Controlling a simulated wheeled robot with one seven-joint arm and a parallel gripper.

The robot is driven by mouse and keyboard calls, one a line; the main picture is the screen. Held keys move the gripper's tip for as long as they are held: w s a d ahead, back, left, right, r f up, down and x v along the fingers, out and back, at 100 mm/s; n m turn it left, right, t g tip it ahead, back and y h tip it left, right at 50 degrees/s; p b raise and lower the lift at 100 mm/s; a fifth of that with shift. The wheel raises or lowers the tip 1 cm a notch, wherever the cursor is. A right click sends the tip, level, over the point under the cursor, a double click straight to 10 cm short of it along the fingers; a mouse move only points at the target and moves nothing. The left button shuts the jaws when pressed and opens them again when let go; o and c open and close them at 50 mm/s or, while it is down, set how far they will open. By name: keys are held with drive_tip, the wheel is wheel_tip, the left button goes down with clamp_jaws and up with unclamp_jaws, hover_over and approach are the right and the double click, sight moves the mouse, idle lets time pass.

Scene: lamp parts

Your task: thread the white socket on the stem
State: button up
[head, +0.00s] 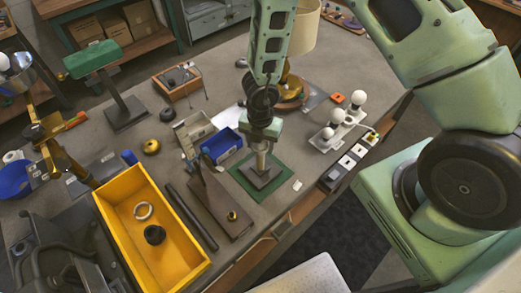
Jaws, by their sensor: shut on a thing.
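My gripper (262,135) points down over the green mat (243,184), right of the blue bin. It is shut on a small pale piece (262,147), which looks like the white socket and is mostly hidden by the fingers. Directly below is the lamp stem (261,161), upright on a dark square base (262,178) on the mat. The pale piece is at the stem's top. I cannot tell whether it is engaged with the thread or just above it.
A dark wedge-shaped stand (213,200) is left of the mat. A blue bin (221,145) stands behind it. White bulbs (337,116) stand on a white holder to the right.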

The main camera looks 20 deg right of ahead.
drive_tip(key=o, duration=0.8)
drive_tip(key=shift+s+f+m, duration=0.15)
drive_tip(key=shift+f+m, duration=0.05)
drive_tip(key=shift+m, duration=0.2)
drive_tip(key=o, duration=0.5)
drive_tip(key=shift+r, duration=0.1)
drive_tip(key=shift+o, duration=0.2)
drive_tip(key=shift+w+r, duration=0.2)
drive_tip(key=shift+r, duration=0.35)
wheel_tip(320, 180, up, 16)
drive_tip(key=shift+r+p, duration=0.2)
drive_tip(key=shift+p, duration=0.2)
